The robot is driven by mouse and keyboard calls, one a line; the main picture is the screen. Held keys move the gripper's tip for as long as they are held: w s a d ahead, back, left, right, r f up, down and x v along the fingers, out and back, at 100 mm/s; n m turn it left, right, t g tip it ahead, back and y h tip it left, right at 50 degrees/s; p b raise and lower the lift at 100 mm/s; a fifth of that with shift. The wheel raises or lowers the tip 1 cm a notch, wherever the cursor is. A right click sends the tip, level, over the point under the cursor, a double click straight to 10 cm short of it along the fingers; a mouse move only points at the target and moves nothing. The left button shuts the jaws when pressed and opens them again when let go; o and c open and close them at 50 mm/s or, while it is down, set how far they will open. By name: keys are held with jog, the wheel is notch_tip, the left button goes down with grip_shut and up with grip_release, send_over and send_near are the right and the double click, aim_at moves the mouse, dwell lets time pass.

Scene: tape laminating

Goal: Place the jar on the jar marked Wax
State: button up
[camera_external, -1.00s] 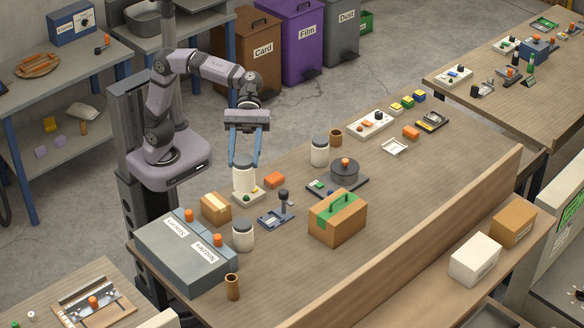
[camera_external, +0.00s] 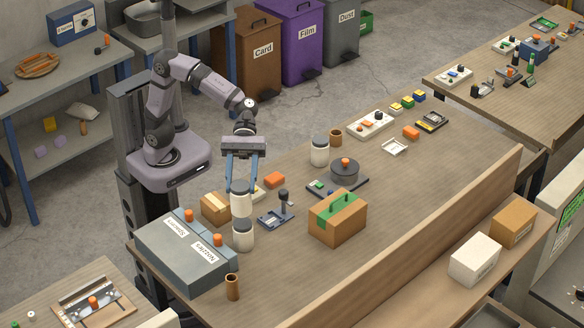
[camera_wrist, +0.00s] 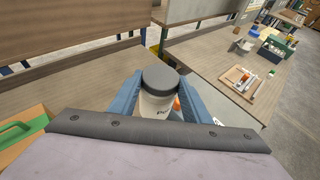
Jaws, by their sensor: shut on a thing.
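My gripper (camera_external: 241,186) is shut on a white jar with a grey lid (camera_external: 241,203). In the outside view the held jar is upright and appears directly above a second white jar with a grey lid (camera_external: 243,236) on the bench. I cannot tell whether the two touch. In the wrist view the held jar's grey lid (camera_wrist: 161,78) shows between the blue fingers, with part of a dark label below it. A third white jar with a dark lid (camera_external: 319,150) stands farther back. No Wax marking is readable on any jar.
A grey case marked Nozzles (camera_external: 190,256) and a small cardboard box (camera_external: 216,208) lie left of the jars. A black-handled device (camera_external: 276,213) stands to the right, then a green-taped carton (camera_external: 338,216). A brown cup (camera_external: 232,287) stands in front.

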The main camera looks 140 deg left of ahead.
jog(key=shift+f, duration=2)
jog(key=shift+f+b, duration=0.2)
jog(key=shift+b, duration=0.15)
jog(key=o, duration=1.2)
jog(key=shift+r, duration=0.2)
jog(key=v, duration=1.2)
jog(key=shift+f, duration=0.1)
